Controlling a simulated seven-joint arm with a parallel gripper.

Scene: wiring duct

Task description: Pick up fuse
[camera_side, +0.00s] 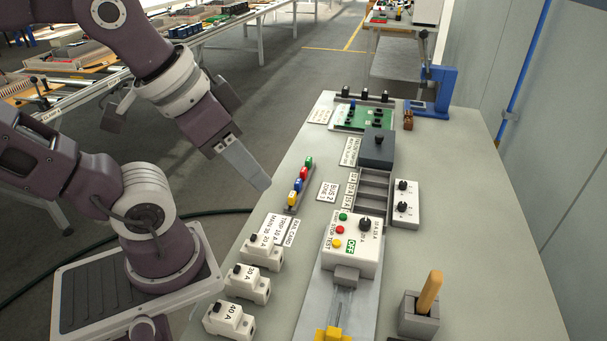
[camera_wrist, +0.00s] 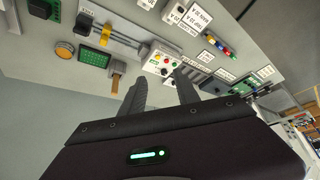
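Several small coloured fuse-like pieces, green, red, blue and yellow (camera_side: 299,184), stand in a row in a narrow rack on the bench. They also show near the top right of the wrist view (camera_wrist: 221,46). No label names them as fuses. My gripper (camera_side: 263,184) is above the bench's left edge, just left of this row in the side view and apart from it. In the wrist view its two fingers (camera_wrist: 160,78) are spread with nothing between them.
White blocks marked 20 A, 30 A and 40 A (camera_side: 247,284) line the bench's left edge. A white control box (camera_side: 352,246) stands mid-bench, with a grey compartment tray (camera_side: 373,197) behind it. A wooden-handled tool (camera_side: 429,293) stands at front right. The right side is mostly clear.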

